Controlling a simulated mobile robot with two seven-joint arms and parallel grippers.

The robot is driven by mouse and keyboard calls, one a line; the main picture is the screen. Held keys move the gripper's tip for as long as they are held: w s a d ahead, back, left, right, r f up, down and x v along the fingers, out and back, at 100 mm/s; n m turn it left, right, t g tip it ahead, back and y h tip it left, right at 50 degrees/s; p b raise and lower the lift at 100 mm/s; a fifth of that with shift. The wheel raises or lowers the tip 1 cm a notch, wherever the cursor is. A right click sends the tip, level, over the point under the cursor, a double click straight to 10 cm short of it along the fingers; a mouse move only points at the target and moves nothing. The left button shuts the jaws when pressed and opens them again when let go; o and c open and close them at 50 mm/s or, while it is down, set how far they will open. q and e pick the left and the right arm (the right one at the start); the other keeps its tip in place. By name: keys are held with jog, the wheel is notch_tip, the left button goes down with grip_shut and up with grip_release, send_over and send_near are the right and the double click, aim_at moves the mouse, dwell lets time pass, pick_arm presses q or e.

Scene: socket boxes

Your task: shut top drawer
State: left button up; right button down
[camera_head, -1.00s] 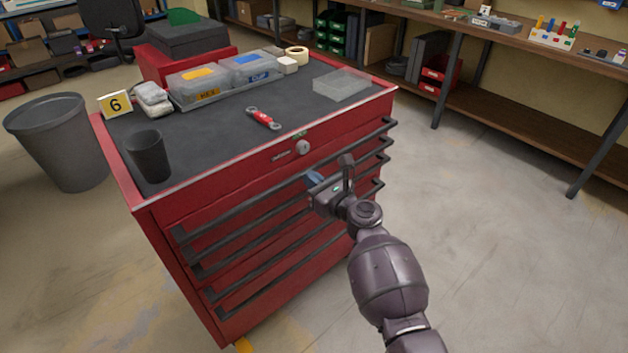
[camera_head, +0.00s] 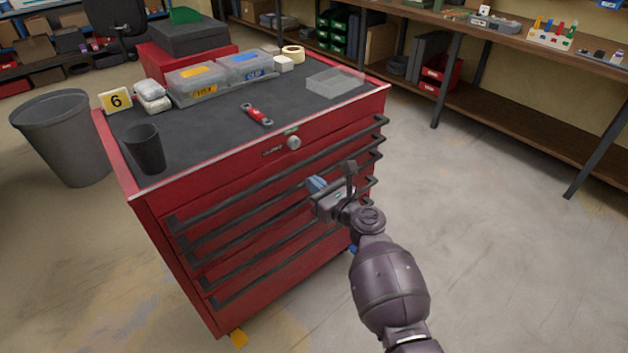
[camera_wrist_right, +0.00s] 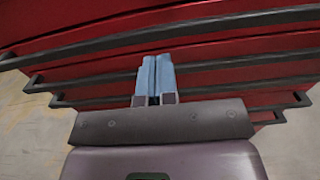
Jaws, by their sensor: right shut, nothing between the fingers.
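The red tool cabinet (camera_head: 150,205) has a stack of drawers with long dark bar handles. The top drawer's handle (camera_head: 280,170) runs across the front, below the panel with the round lock knob. No open gap shows at the top drawer, and its front looks level with those below. My right gripper (camera_head: 316,184) is shut and empty in front of the upper drawers. In the right wrist view its blue fingertips (camera_wrist_right: 155,72) are side by side, pointing at the red drawer fronts between handle bars. Whether they touch the front I cannot tell. My left gripper is out of view.
A grey waste bin (camera_head: 60,140) stands left. Floor to the right is clear up to the workbench (camera_head: 520,35).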

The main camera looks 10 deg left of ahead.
jog(key=s+d+n+t+h+p, duration=0.15)
jog(key=s+d+n+h, duration=0.3)
jog(key=d+n, duration=0.55)
jog(key=s+d+n+t+h+p, duration=0.1)
jog(key=s+d+n+h+p, duration=0.15)
jog(key=s+d+n, duration=0.6)
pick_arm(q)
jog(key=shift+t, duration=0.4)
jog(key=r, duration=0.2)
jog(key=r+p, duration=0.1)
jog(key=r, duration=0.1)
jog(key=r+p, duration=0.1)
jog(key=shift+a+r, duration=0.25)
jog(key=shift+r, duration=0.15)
pick_arm(e)
jog(key=s+d+f+n+g+h, duration=0.1)
jog(key=s+d+f+n+h, duration=0.1)
jog(key=s+d, duration=0.3)
jog(key=s+d+f+n+g+h, duration=0.1)
jog(key=s+d, duration=0.5)
jog(key=s, duration=0.8)
jog(key=s+d+f+n+g+h, duration=0.1)
jog(key=s+d+f+n+h, duration=0.2)
jog(key=s, duration=0.6)
notch_tip(320, 180, down, 2)
jog(key=d+n, duration=0.2)
jog(key=n, duration=0.1)
jog(key=shift+s+d+f+h, duration=0.15)
jog(key=shift+s+d+h, duration=0.15)
jog(key=shift+s+d, duration=0.1)
